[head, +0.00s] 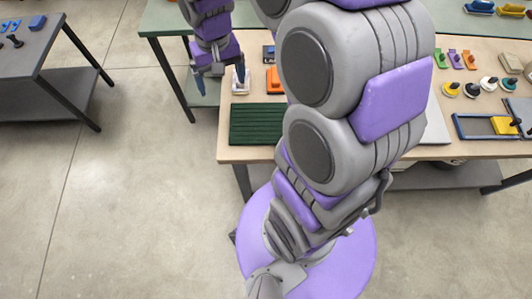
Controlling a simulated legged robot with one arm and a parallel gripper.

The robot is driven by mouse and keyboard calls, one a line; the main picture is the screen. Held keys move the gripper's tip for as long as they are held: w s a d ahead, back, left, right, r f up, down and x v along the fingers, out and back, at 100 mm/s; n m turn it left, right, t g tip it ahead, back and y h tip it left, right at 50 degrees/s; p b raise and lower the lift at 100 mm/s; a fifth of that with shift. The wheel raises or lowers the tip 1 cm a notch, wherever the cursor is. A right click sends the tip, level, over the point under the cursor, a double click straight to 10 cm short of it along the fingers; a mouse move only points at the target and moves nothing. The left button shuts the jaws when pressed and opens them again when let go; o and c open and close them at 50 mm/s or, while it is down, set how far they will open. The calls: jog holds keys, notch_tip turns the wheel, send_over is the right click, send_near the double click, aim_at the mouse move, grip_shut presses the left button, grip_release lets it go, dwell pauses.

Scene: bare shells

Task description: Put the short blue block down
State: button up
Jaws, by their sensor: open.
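My gripper (220,83) is at the upper left of the head view, pointing down with its two fingers spread apart. It is over the left edge of the wooden-topped table (350,157). Nothing shows clamped between the fingers. The right fingertip is over or in front of a small white item (241,87) near that table edge; I cannot tell whether they touch. I cannot pick out the short blue block for certain; it may be hidden by the gripper or by my arm, which covers much of the table.
A dark green ribbed mat (255,125) lies at the table's front left, with an orange item (273,80) behind it. Several small coloured pieces and a blue-framed tray (470,133) are at the right. A grey table (30,45) stands far left, with open floor between.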

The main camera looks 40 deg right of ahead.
jog(key=s+a+r+n+g, duration=0.1)
jog(key=s+a+n, duration=0.1)
jog(key=s, duration=2.1)
jog(key=shift+s+a+r+h, duration=0.15)
jog(key=shift+s+a+h, duration=0.15)
jog(key=shift+a, duration=0.15)
jog(key=shift+w, duration=0.1)
